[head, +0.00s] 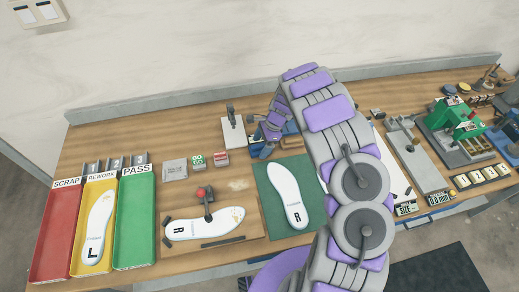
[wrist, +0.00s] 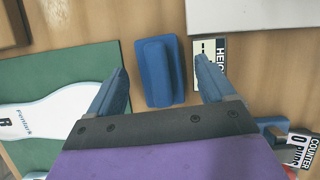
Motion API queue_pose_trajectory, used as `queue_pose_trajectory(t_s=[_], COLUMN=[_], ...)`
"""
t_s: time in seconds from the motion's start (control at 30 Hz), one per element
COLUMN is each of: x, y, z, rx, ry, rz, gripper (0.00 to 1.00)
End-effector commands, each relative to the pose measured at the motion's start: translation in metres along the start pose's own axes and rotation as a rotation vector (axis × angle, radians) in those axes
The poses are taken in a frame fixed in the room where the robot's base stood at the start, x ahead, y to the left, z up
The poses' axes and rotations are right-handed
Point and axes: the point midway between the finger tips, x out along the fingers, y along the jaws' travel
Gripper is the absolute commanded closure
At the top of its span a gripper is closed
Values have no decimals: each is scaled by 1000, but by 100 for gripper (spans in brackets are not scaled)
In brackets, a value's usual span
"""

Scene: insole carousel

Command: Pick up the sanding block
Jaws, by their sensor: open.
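A blue block with a raised ridge along it, which looks like the sanding block (wrist: 154,88), lies on the wooden bench in the wrist view. My gripper (wrist: 162,66) is open, with one blue finger on each side of the block and a visible gap to each. Nothing is held. In the head view my gripper (head: 272,128) is low over the back middle of the bench, behind the green mat. Blue shapes show around it there, and I cannot tell the block from the fingers. The height above the block is unclear.
A green mat (wrist: 88,63) with a white insole (wrist: 60,112) is left of the block. A white plate (wrist: 252,14) and a height label (wrist: 209,58) are close on its right. In the head view, trays and an insole fixture (head: 250,227) stand left; a green machine (head: 450,118) stands right.

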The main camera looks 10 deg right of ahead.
Motion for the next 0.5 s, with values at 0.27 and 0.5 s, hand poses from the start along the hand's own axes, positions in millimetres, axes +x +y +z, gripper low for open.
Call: queue_pose_trajectory(t_s=[0.27, 0.5], x=[1, 0], y=[0, 0], z=[0, 1], rx=[-1, -1], ry=[-1, -1], rz=[3, 2], gripper=[32, 55])
